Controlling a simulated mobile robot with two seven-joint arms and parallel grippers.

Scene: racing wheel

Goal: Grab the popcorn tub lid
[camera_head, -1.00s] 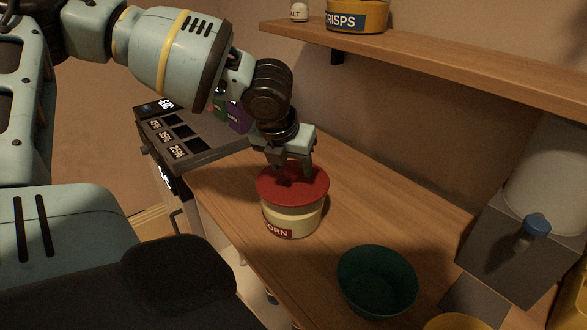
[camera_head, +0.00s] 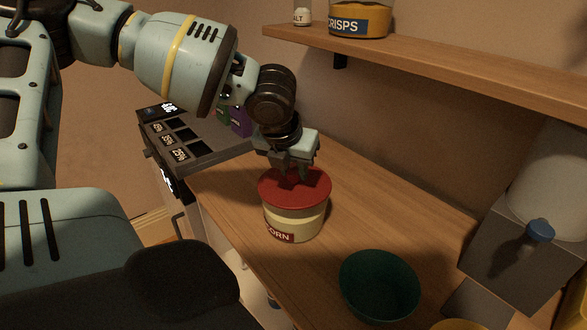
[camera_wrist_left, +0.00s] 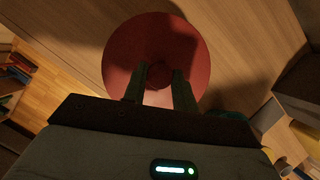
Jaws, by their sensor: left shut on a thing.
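The popcorn tub (camera_head: 296,222) is cream with a dark label and stands upright on the wooden counter. Its red lid (camera_head: 312,193) sits on top of it. My left gripper (camera_head: 293,172) is directly above the lid, pointing down. In the left wrist view the red lid (camera_wrist_left: 150,40) fills the space ahead, and the fingers of my left gripper (camera_wrist_left: 160,78) are on either side of the lid's small central knob (camera_wrist_left: 159,74), shut on it. My right gripper is not in view.
A dark green bowl (camera_head: 379,285) stands on the counter (camera_head: 385,215) to the right of the tub. A grey dispenser with a blue tap (camera_head: 540,231) is at the right. A shelf (camera_head: 440,62) with a crisps tub (camera_head: 359,20) runs above. A dark compartmented unit (camera_head: 190,150) is behind left.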

